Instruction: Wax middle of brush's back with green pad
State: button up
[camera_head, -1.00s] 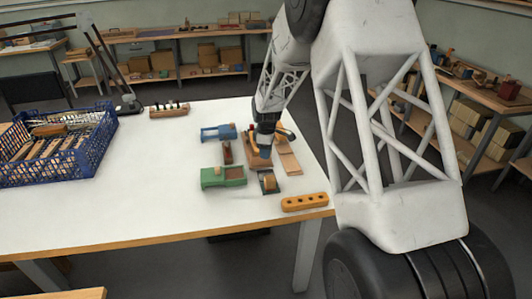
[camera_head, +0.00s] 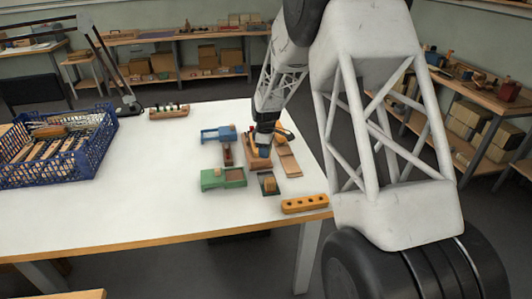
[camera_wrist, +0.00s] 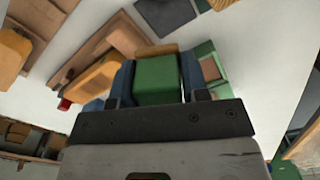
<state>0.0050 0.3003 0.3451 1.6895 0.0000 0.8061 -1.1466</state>
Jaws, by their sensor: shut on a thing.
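My gripper (camera_wrist: 158,88) is shut on the green pad (camera_wrist: 156,76), a green block held between its two blue fingers. In the head view my gripper (camera_head: 263,151) is low over a wooden piece (camera_head: 257,163) near the table's right side. In the wrist view a tan wooden edge (camera_wrist: 157,50) shows just beyond the pad; it may be the brush's back. The pad hides most of it, and I cannot tell whether they touch.
Around my gripper are a blue box (camera_head: 217,134), a dark red block (camera_head: 227,154), a green box (camera_head: 222,178), a dark plate (camera_head: 270,191) and wooden boards (camera_head: 289,163). An orange holed block (camera_head: 305,204) lies at the front edge. A blue crate (camera_head: 98,150) stands left; the table between is clear.

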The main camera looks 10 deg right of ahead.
jog(key=w+r+m, duration=0.2)
jog(key=w+m, duration=0.2)
jog(key=w, duration=0.6)
jog(key=w+a+r+m, duration=0.1)
jog(key=w+m, duration=0.3)
jog(key=w, duration=0.7)
jog(key=shift+w+r, duration=0.15)
jog(key=shift+r, duration=0.25)
jog(key=shift+f, duration=0.1)
jog(key=shift+f, duration=3.45)
jog(key=shift+s+f, duration=0.2)
jog(key=shift+s, duration=0.25)
jog(key=shift+s+f, duration=0.2)
jog(key=shift+s, duration=0.25)
jog(key=shift+c, duration=0.3)
jog(key=shift+s+f, duration=0.1)
jog(key=shift+s, duration=1.05)
jog(key=shift+w, duration=1.9)
jog(key=shift+w+r, duration=0.2)
jog(key=shift+r, duration=0.05)
notch_tip(320, 180, up, 8)
jog(key=shift+s+f, duration=0.1)
jog(key=shift+f, duration=0.1)
